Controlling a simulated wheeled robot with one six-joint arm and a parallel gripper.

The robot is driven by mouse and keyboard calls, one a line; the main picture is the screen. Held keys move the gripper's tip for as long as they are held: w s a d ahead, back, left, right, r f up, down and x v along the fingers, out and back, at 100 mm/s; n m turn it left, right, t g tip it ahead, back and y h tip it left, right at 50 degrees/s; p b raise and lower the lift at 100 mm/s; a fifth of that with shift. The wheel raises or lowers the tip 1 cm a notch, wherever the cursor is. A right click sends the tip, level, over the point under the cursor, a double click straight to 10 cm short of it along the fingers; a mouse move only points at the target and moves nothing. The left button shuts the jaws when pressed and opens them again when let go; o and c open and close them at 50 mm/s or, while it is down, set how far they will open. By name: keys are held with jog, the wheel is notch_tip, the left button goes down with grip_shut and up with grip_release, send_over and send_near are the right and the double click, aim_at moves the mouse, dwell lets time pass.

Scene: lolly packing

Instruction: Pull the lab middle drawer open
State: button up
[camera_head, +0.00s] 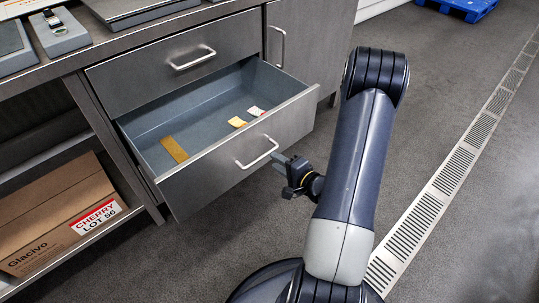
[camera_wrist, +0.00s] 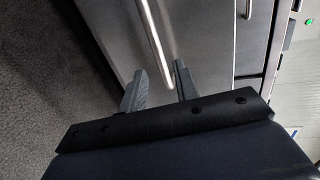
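A grey metal drawer (camera_head: 225,165) under the top drawer is pulled well out; its inside is visible. Its bar handle (camera_head: 257,152) is on the front face and also shows in the wrist view (camera_wrist: 152,35). My gripper (camera_head: 283,159) is just in front of the drawer front, near the handle's right end. In the wrist view my gripper (camera_wrist: 158,80) has its two fingers apart with nothing held between them. The handle lies beyond the fingertips, in line with the gap. A small space seems to separate gripper and handle.
The top drawer (camera_head: 180,66) is shut, with a cabinet door (camera_head: 305,45) to its right. The open drawer holds a yellow-brown strip (camera_head: 174,149) and small packets (camera_head: 237,122). A cardboard box (camera_head: 60,215) sits on the lower left shelf. Floor (camera_head: 450,245) is clear at right.

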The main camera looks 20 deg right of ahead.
aim_at(267, 155)
jog(key=shift+p+v, duration=0.35)
jog(key=shift+v, duration=1.9)
jog(key=shift+b+x, duration=1.25)
jog(key=shift+x, duration=4.25)
jog(key=shift+r, duration=0.1)
